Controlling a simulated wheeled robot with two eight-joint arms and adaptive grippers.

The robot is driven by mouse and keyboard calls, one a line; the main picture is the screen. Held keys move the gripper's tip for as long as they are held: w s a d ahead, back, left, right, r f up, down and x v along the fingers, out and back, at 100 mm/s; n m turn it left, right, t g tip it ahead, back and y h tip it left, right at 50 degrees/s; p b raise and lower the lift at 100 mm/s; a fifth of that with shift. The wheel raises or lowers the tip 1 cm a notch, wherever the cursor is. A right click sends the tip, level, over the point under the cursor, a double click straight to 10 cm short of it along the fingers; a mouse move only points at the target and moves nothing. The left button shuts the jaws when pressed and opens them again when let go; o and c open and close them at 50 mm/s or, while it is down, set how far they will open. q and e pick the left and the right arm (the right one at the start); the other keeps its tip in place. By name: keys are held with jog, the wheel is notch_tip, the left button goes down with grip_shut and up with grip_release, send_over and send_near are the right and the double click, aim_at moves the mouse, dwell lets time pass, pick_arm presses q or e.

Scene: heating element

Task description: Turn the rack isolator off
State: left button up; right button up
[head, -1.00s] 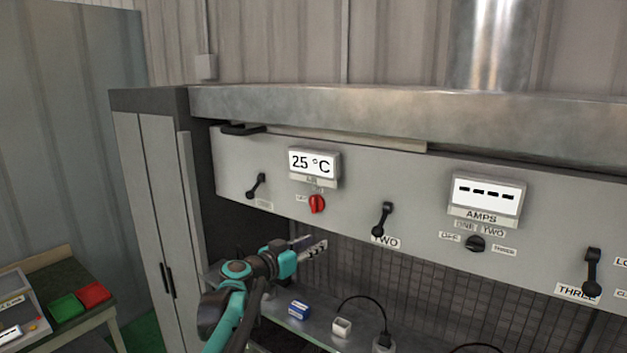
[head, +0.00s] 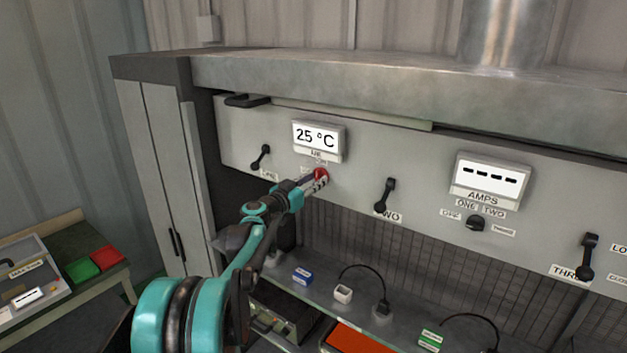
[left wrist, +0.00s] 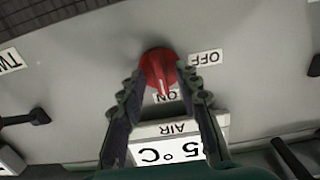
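A red rotary knob (left wrist: 158,68) sits on the grey panel under the AIR display, which reads 25 °C (head: 318,137). In the left wrist view, which is upside down, the knob's white mark points to the ON label (left wrist: 166,97). The OFF label (left wrist: 206,58) is at its right. My left gripper (left wrist: 162,78) is open, with one fingertip on each side of the knob; whether they touch it I cannot tell. In the head view the left gripper (head: 318,181) covers much of the knob. My right gripper is not in view.
Black levers stand out from the panel, one left (head: 261,157) of the knob and one right (head: 385,196). An AMPS display (head: 489,182) with a black knob (head: 474,223) is further right.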

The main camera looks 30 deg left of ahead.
pick_arm(q)
grip_shut()
jog(key=n+b, duration=0.3)
jog(key=n, duration=0.4)
jog(key=shift+f+b, duration=0.15)
jog(key=shift+b, duration=0.15)
jog(key=n+b, duration=0.1)
jog(key=n, duration=0.4)
jog(key=shift+b, duration=0.35)
jog(key=n+b, duration=0.1)
jog(key=n, duration=0.4)
jog(key=shift+n, duration=0.4)
